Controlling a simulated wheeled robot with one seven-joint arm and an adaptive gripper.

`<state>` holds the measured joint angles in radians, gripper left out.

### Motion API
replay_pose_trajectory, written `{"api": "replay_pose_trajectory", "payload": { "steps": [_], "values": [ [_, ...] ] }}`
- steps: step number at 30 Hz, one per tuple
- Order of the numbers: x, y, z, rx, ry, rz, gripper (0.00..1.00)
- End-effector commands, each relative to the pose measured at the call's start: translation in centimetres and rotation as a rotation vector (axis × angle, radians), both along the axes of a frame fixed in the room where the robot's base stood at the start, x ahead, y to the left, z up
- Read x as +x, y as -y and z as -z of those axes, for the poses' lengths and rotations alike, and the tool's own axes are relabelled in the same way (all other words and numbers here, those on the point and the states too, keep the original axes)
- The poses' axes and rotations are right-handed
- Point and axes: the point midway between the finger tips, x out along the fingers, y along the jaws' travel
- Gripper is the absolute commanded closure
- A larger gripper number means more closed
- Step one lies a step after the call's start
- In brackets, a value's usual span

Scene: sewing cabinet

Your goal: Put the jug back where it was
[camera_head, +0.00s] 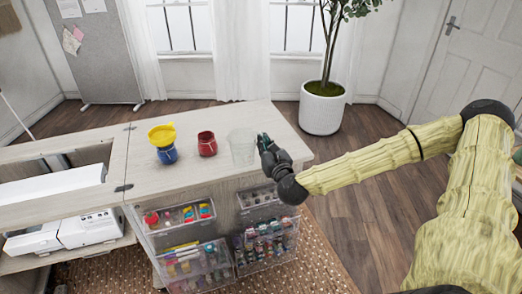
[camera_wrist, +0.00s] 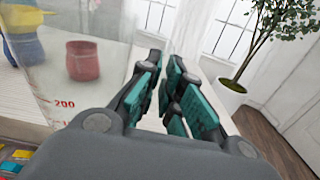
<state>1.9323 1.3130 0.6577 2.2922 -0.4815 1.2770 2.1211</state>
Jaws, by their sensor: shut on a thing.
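The jug (camera_head: 242,147) is clear and stands upright at the right part of the cabinet top (camera_head: 222,116). In the wrist view the jug (camera_wrist: 62,110) shows at the left, with red markings reading 200. My gripper (camera_head: 264,143) is at its right side. In the wrist view my gripper's (camera_wrist: 167,80) teal-padded fingers are close together, shut on the jug at its side. The part between the pads is hard to see. I cannot tell whether the jug's base touches the top.
A dark red pot (camera_head: 207,144) stands left of the jug. Further left are a yellow piece (camera_head: 162,134) and a blue pot (camera_head: 167,155) below it. Clear bins (camera_head: 265,241) hang on the cabinet front. A potted plant (camera_head: 322,109) stands behind at right.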

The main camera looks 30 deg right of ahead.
Motion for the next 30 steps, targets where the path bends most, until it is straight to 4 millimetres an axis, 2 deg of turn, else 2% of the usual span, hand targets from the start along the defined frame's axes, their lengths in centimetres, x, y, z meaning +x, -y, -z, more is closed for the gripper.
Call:
{"api": "replay_pose_trajectory", "payload": {
  "steps": [1, 3, 9, 17, 20, 30],
  "values": [
    [-0.3, 1.3, 0.5, 0.004, 0.004, 0.013, 1.00],
    [-0.7, 2.7, 0.6, 0.003, 0.004, 0.024, 1.00],
    [-1.7, 5.7, 0.9, 0.002, 0.003, 0.043, 1.00],
    [-2.2, 7.4, 1.0, 0.000, 0.001, 0.053, 1.00],
    [-1.5, 7.8, 1.0, -0.002, 0.000, 0.052, 1.00],
    [4.4, 10.9, 1.6, -0.004, -0.001, 0.053, 1.00]
  ]
}}
